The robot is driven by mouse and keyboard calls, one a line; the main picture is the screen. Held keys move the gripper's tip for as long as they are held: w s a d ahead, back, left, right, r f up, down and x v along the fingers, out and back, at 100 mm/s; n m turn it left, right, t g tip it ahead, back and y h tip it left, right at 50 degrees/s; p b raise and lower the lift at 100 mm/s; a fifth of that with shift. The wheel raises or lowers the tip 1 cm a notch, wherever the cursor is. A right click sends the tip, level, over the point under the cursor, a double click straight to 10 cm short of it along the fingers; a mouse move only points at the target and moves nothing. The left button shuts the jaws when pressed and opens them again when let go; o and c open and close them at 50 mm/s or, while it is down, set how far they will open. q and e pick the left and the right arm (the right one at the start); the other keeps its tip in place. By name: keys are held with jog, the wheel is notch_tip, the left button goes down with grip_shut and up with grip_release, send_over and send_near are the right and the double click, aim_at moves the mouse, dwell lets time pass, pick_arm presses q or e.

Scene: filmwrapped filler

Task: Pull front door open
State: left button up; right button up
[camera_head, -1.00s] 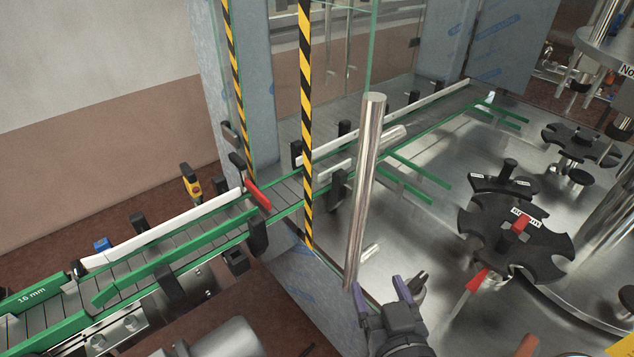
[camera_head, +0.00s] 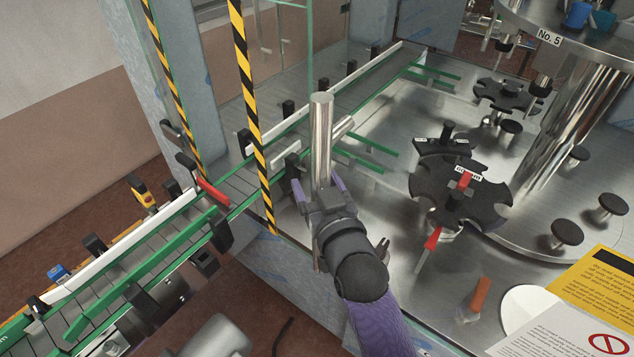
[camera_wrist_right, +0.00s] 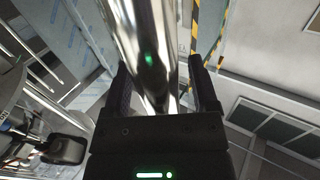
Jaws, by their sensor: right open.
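The front door is clear glass, edged by yellow-and-black striped tape (camera_head: 253,110). Its handle is an upright polished metal bar (camera_head: 321,135), with a short stub showing behind it on the right. My right gripper (camera_head: 318,190) is at the lower part of the bar, with a purple finger on each side of it. The fingers are open. In the right wrist view the bar (camera_wrist_right: 153,55) runs between the two dark fingers (camera_wrist_right: 160,88), with a gap showing on the right. The bar's lower end is hidden by the gripper. My left gripper is not in view.
A green-edged conveyor (camera_head: 150,262) runs in from the lower left into the machine. Behind the glass are black star wheels (camera_head: 462,192) on a steel deck. Yellow and white notice labels (camera_head: 600,290) are at the lower right.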

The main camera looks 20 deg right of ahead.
grip_shut()
dwell(1.4)
